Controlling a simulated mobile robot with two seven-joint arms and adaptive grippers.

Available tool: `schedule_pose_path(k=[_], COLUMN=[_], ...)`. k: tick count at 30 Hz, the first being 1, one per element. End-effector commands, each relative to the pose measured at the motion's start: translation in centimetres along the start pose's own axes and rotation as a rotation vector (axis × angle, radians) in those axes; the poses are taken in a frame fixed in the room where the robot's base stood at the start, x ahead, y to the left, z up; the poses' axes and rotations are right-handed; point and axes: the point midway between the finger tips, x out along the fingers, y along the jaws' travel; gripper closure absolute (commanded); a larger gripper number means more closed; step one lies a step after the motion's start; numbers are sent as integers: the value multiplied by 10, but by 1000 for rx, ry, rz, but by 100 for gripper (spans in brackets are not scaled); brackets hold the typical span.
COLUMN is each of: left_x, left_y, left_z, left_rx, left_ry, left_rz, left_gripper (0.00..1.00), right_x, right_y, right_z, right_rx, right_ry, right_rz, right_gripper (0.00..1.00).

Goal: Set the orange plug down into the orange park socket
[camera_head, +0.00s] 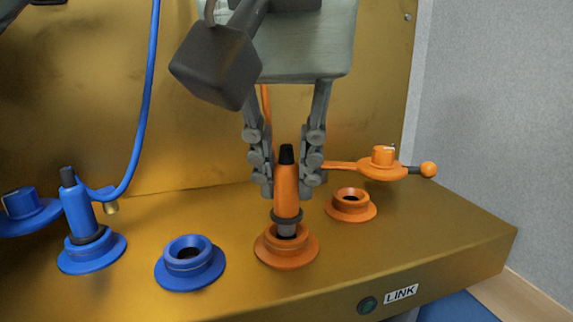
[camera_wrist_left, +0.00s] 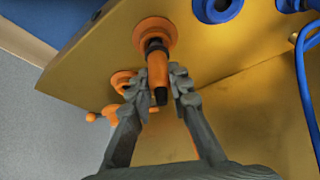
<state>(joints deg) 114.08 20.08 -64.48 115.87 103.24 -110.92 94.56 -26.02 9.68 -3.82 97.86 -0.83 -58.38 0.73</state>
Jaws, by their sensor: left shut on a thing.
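The orange plug (camera_head: 286,188) has a black top end, a dark collar and a grey tip. My left gripper (camera_head: 288,185) is shut on its orange body and holds it nearly upright. The grey tip is at the mouth of the front orange socket (camera_head: 268,250); how deep it sits I cannot tell. A second orange socket (camera_head: 350,207), empty, lies to the right and farther back. No label shows which is the park socket. The left wrist view shows the plug (camera_wrist_left: 157,68), the front socket (camera_wrist_left: 154,27) and the left gripper (camera_wrist_left: 161,82). My right gripper is out of view.
An orange lever with a ball end (camera_head: 428,169) is near the back orange socket. An empty blue socket (camera_head: 190,270) is to the left. A blue plug (camera_head: 76,208) stands in another blue socket with its cable rising. A gold back panel (camera_head: 70,100) is close behind.

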Motion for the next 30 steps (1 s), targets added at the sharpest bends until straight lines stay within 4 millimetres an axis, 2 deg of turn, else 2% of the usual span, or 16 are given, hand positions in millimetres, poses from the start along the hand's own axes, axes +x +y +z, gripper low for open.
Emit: schedule_pose_path(k=[30], left_x=[7], left_y=[0], left_z=[3], left_rx=[0], left_ry=[0], left_rz=[0], left_gripper=[100], right_x=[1], right_y=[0], right_z=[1], right_rx=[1], right_ry=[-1], right_rz=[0], right_gripper=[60])
